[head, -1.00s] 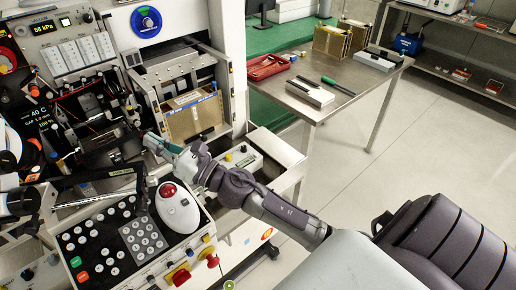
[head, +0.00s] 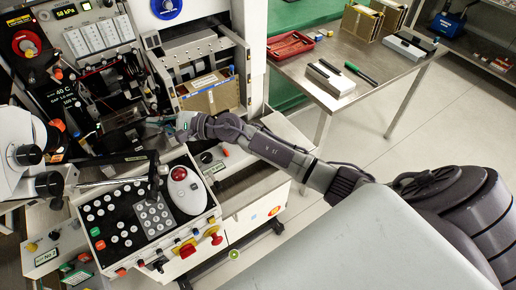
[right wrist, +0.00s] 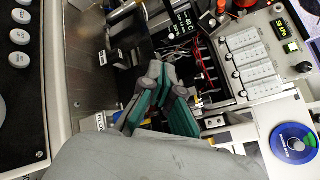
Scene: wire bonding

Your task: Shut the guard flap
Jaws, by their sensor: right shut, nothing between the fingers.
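My right gripper (head: 162,122) reaches in from the right to the wire bonder's work area. In the right wrist view its grey-and-green fingers (right wrist: 160,74) are shut with nothing between them. A dark, glossy panel (head: 122,138), which looks like the guard flap, lies just left of the fingertips in the head view. I cannot tell whether they touch it, nor exactly how far it is tilted. The work area behind the fingers is dark and cluttered. My left gripper is not in view.
A keypad console (head: 128,222) with a white trackball unit (head: 186,190) stands in front of the work area. A magazine (head: 210,92) sits in the bay behind my right gripper. Microscope eyepieces (head: 28,154) stand at the left. A steel table (head: 372,88) is at upper right.

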